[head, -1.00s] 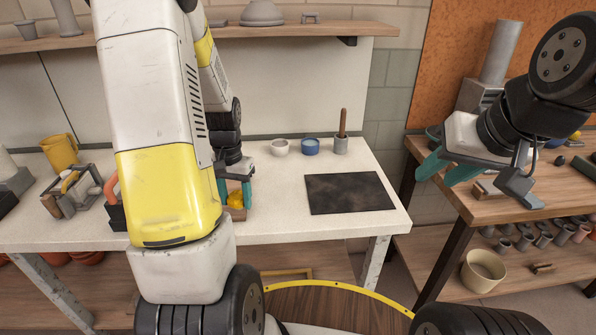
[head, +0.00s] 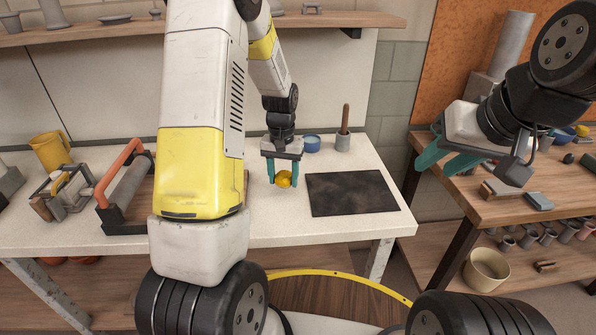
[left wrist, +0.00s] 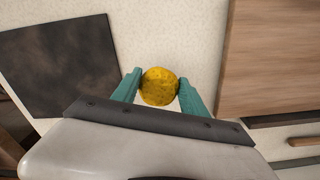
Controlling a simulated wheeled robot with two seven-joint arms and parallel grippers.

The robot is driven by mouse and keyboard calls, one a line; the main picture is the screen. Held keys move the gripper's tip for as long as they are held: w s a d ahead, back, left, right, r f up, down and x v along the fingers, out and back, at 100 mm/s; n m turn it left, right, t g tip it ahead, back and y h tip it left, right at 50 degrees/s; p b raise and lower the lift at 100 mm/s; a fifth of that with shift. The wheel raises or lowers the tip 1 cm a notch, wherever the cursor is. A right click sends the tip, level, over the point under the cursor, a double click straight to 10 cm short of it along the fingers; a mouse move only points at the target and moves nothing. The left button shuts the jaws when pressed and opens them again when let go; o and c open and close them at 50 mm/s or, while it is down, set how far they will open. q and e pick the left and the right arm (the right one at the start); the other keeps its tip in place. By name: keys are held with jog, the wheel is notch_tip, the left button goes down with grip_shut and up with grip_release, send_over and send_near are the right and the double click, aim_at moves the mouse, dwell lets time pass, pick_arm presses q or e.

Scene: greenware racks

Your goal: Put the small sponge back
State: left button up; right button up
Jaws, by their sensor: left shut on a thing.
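The small sponge is a yellow round piece (head: 284,179), held between the teal fingers of my left gripper (head: 283,177). In the head view it is above the white table, just left of the dark mat. The left wrist view also shows the sponge (left wrist: 159,86) between both fingertips, with pale tabletop behind it. I cannot tell how high it is above the table. My right gripper (head: 445,165) is apart from it, at the right near the wooden bench, with its teal fingers apart and nothing between them.
A dark flat mat (head: 350,193) lies right of the sponge. Behind stand a blue bowl (head: 311,144) and a grey cup (head: 343,142) holding a wooden-handled tool. Bare tabletop lies in front.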

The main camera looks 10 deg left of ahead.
aim_at(289, 186)
pick_arm(q)
jog(key=shift+w+d+f, duration=0.1)
jog(key=shift+w+d, duration=0.25)
jog(key=shift+d, duration=0.15)
jog(key=shift+w+d+f, duration=0.15)
jog(key=shift+f, duration=1.6)
jog(key=shift+f, duration=0.1)
jog(key=o, duration=1.2)
jog(key=shift+c, duration=0.2)
